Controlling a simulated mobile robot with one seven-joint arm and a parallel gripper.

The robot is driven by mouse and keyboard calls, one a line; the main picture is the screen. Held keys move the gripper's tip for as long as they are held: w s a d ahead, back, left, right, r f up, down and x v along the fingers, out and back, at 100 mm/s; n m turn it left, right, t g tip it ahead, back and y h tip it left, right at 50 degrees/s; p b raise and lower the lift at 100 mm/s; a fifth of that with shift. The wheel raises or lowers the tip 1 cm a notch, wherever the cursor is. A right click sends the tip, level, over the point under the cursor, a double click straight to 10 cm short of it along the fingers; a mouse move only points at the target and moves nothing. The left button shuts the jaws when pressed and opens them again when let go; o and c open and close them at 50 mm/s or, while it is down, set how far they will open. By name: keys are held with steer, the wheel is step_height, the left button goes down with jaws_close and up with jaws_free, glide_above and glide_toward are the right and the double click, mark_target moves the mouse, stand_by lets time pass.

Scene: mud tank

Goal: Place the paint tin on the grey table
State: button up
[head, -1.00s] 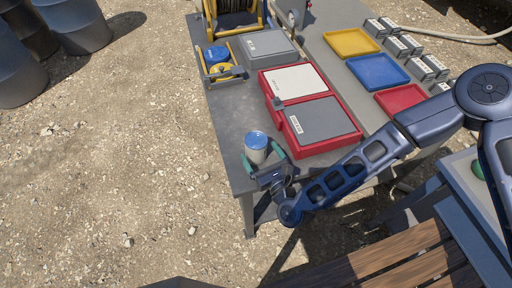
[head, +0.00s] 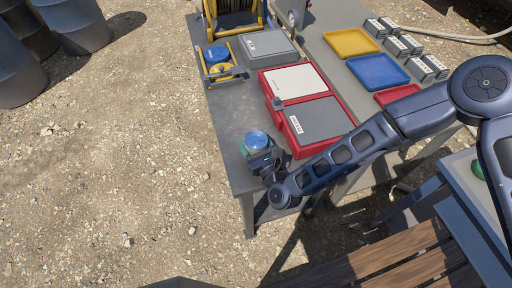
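The paint tin (head: 256,140), with a blue lid and a pale rim, stands upright near the front left corner of a grey table (head: 229,128). My gripper (head: 256,148) is low at that corner, with its green-tipped fingers on either side of the tin. The fingers look spread, and I see no clear sign that they are closed on it. The gripper's body hides most of the tin's side, so contact is hard to tell.
A red case (head: 328,148) lies open just right of the tin. Behind are a grey case (head: 267,46), a yellow rack (head: 222,70), and yellow (head: 350,42), blue (head: 378,71) and red (head: 396,94) trays. Bare tabletop lies behind the tin.

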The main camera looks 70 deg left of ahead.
steer(key=c, duration=0.8)
step_height(320, 180, up, 20)
steer(key=shift+r, duration=0.1)
